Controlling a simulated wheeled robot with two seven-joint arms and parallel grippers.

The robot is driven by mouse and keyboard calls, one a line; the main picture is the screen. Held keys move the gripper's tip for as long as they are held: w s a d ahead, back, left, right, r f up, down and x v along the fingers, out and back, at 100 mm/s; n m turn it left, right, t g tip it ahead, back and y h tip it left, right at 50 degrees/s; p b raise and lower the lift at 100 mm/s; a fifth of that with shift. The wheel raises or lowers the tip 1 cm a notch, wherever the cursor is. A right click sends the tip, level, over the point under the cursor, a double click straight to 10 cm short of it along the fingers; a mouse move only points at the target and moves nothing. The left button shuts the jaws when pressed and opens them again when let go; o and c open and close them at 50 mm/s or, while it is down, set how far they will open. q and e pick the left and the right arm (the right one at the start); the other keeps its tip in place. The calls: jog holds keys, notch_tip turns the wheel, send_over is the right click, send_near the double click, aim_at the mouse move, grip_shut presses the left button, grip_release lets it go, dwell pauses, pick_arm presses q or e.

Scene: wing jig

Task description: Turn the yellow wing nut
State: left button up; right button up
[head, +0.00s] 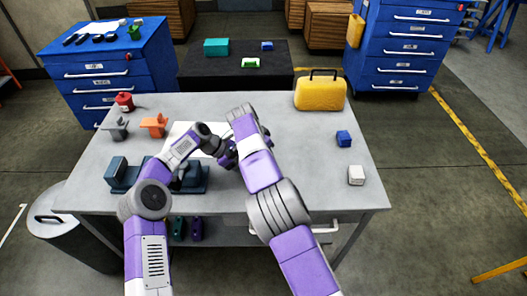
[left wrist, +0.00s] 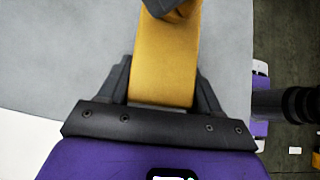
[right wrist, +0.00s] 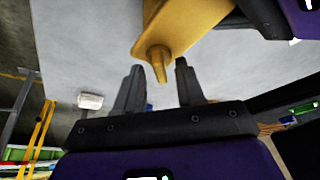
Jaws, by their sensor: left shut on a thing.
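A yellow piece, which I take to be the yellow wing nut (left wrist: 163,62), sits between the two fingers of my left gripper (left wrist: 164,75), which is shut on it. In the right wrist view the yellow wing nut (right wrist: 190,25) has a broad body and a narrow tapered end that points toward my right gripper (right wrist: 159,68). My right gripper is open, its fingers apart around the line of that end. I cannot tell whether either finger touches it. In the head view both hands meet above the table's middle, and my arms hide the wing nut.
The grey table (head: 310,180) holds a dark grey fixture (head: 120,176), grey (head: 115,128) and orange (head: 154,124) parts and a red object (head: 124,103) at left. A yellow case (head: 320,94), blue block (head: 343,138) and white block (head: 356,175) stand at right.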

jog(key=v, duration=1.2)
jog(key=shift+o, duration=0.2)
jog(key=o, duration=0.5)
jog(key=shift+w+d, duration=0.1)
jog(key=shift+d, duration=0.1)
jog(key=d+n, duration=0.1)
jog(key=d+n+y, duration=0.1)
jog(key=n, duration=0.1)
jog(key=d+f+n+y, duration=0.1)
jog(key=n, duration=0.1)
jog(key=shift+w+g, duration=0.3)
jog(key=shift+w, duration=0.05)
jog(key=f+n+y, duration=0.1)
jog(key=f+n, duration=0.2)
jog(key=n, duration=0.1)
jog(key=w+f+n+y, duration=0.1)
jog(key=f+n+y, duration=0.1)
jog(key=f+n, duration=0.1)
jog(key=w+f+n+y, duration=0.1)
jog(key=f+n, duration=0.3)
jog(key=n, duration=0.2)
jog(key=shift+w+d+f, duration=0.1)
jog(key=shift+w+d, duration=0.1)
jog(key=shift+d, duration=0.15)
jog(key=shift+c, duration=0.4)
